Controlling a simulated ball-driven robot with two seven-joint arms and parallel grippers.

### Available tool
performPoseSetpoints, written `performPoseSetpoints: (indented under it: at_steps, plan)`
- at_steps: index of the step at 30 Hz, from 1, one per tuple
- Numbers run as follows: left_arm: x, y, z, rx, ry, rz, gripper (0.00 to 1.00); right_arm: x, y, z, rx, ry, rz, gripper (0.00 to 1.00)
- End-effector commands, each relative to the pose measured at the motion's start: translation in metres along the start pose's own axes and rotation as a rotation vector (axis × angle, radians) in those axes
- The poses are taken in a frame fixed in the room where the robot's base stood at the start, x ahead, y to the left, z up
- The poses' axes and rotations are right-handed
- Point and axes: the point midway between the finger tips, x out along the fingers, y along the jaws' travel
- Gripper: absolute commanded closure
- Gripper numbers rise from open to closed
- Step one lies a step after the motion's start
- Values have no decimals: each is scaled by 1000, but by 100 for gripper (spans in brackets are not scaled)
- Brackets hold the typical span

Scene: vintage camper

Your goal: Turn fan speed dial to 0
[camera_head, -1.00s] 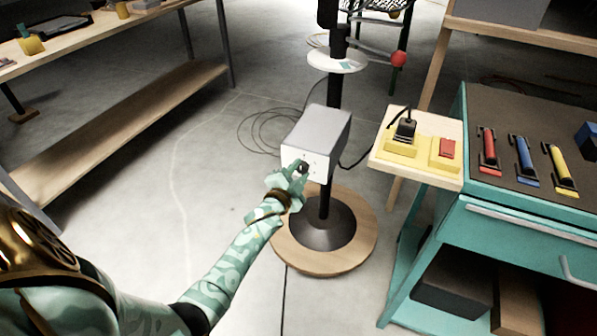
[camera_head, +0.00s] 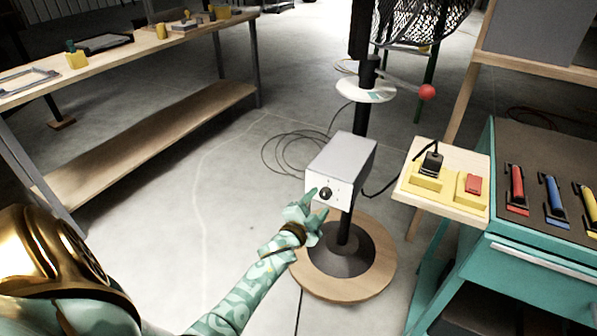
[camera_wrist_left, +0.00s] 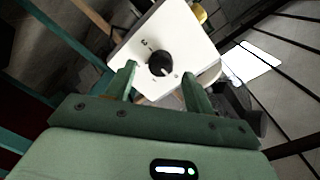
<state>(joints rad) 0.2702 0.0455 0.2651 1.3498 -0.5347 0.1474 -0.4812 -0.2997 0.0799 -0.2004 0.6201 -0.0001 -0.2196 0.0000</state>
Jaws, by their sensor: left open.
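The fan speed dial (camera_head: 326,193) is a round black knob on the white front face of a grey control box (camera_head: 343,160), which sits on the fan's black pole. In the left wrist view the dial (camera_wrist_left: 160,63) shows between and beyond the fingertips, with small marks around it on the white face; which mark it points to is hard to read. My left gripper (camera_head: 318,204) is open, just in front of and slightly below the dial. In the left wrist view my left gripper (camera_wrist_left: 159,78) has its two green fingers apart, with nothing between them. My right gripper is out of view.
The fan stands on a round wooden base (camera_head: 375,285). A small wooden shelf (camera_head: 450,198) with a yellow switch block is right of the box, beside a teal cabinet (camera_head: 500,275). A red ball-ended lever (camera_head: 427,92) sticks out above. Floor to the left is clear.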

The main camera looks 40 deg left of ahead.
Motion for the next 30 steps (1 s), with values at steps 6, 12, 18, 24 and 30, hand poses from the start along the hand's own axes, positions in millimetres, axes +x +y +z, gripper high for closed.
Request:
performPoseSetpoints:
  at_steps: [6, 12, 18, 24, 30]
  plan:
    - [-63, -4, -3, -3, -1, -1, 47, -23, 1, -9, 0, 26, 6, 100]
    - [-108, -3, -1, -2, -3, -1, 47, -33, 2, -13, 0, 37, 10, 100]
    - [-130, -1, 0, 0, -2, 0, 47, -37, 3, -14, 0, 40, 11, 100]
    - [-133, 0, 1, 0, -2, 0, 47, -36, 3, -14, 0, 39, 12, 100]
    - [-133, 0, 1, 0, -2, 0, 47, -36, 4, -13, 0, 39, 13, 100]
